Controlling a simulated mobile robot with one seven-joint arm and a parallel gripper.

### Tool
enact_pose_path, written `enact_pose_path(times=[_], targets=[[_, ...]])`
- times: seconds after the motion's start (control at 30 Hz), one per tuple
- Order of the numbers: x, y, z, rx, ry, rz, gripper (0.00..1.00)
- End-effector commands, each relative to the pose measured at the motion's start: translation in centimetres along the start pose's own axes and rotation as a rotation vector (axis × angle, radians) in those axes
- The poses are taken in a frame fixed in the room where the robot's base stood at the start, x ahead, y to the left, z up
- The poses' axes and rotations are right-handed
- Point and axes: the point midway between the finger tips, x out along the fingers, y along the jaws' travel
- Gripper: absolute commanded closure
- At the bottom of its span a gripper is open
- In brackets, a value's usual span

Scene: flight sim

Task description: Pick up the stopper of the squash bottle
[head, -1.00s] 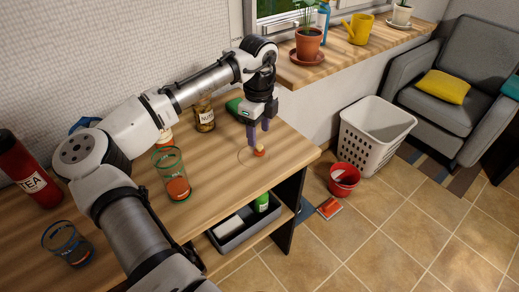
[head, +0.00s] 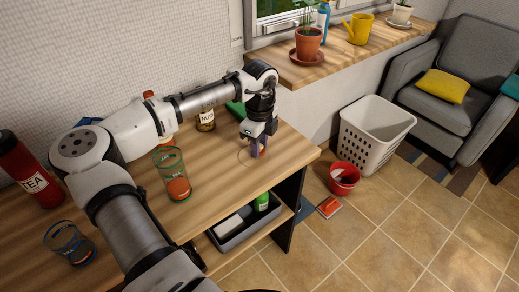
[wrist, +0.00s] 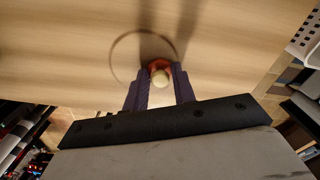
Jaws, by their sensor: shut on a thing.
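The stopper (wrist: 160,76), a small orange-red piece with a pale round knob, sits between the two purple fingers of my gripper (wrist: 160,87) in the wrist view. The fingers touch it from both sides, so my gripper is shut on it. In the head view my gripper (head: 257,152) points down at the wooden worktop near its right end, and the fingers mostly hide the stopper. I cannot tell whether the stopper still touches the wood. A thin dark ring on the worktop surrounds the spot. I cannot tell for certain which vessel is the squash bottle.
A glass tumbler with orange-red contents (head: 178,188) stands left of my gripper. A labelled jar (head: 205,121) stands behind, near the wall. A red tea flask (head: 28,168) and another glass (head: 68,243) are at far left. The worktop (head: 225,185) before my gripper is clear.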

Motion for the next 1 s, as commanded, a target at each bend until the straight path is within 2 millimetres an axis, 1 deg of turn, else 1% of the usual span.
enact_pose_path(times=[0.37, 0.47, 0.57, 0.67, 1.0], targets=[[-0.1, 0.0, 0.0, 0.000, 0.000, 0.000, 0.95], [-0.6, 0.0, 0.0, 0.000, 0.000, -0.001, 0.95], [-1.7, -0.1, 0.0, -0.001, 0.000, -0.002, 0.95], [-3.6, -0.1, 0.0, -0.001, 0.000, -0.003, 0.95], [-13.7, -0.1, -0.1, 0.002, 0.000, -0.003, 0.95]])
